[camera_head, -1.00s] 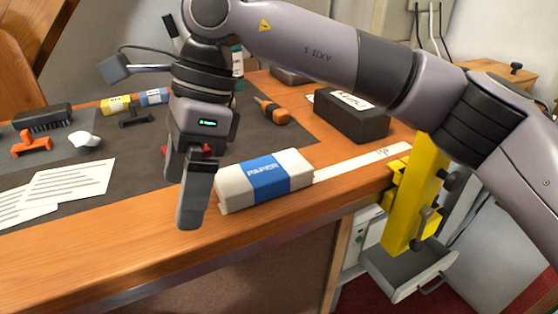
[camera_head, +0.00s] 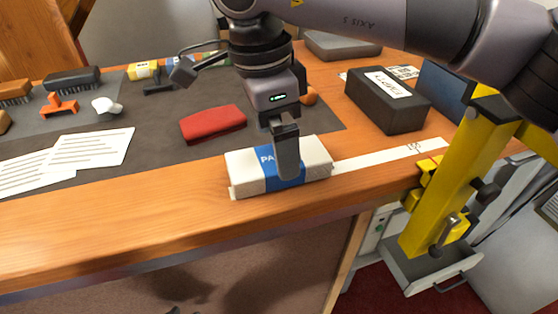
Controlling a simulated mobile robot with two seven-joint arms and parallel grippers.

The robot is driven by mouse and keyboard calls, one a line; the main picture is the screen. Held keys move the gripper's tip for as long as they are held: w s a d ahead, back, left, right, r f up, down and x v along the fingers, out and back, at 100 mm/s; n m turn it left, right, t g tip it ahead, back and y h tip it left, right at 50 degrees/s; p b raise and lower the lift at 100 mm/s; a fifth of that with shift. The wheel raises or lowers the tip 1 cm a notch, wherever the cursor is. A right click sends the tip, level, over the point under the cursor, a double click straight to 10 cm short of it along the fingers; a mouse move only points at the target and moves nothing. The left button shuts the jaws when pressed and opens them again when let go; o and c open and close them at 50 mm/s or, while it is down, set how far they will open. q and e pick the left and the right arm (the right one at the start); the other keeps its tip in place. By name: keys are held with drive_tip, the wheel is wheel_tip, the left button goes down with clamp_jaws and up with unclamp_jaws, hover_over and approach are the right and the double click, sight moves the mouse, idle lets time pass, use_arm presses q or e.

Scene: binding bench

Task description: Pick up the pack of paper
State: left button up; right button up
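The pack of paper (camera_head: 246,172) is a white block with a blue label band, lying near the front edge of the wooden bench. My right gripper (camera_head: 287,165), on the arm from the right, points down over the pack's middle. Its near finger crosses the blue band and overlaps the front face. The far finger is hidden, so I cannot tell whether the fingers touch the pack or how far apart they are. The pack appears to rest on the bench. My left gripper is not in view.
A white ruler strip (camera_head: 390,156) runs right from the pack. A red case (camera_head: 213,124) lies behind it on the dark mat. A black box (camera_head: 388,102) stands at back right, near a yellow clamp-like fixture (camera_head: 440,200). Printed sheets (camera_head: 92,150) lie left.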

wheel_tip(320, 180, down, 4)
drive_tip(key=shift+w+d+r, duration=0.15)
drive_tip(key=shift+r, duration=0.2)
drive_tip(key=c, duration=1.3)
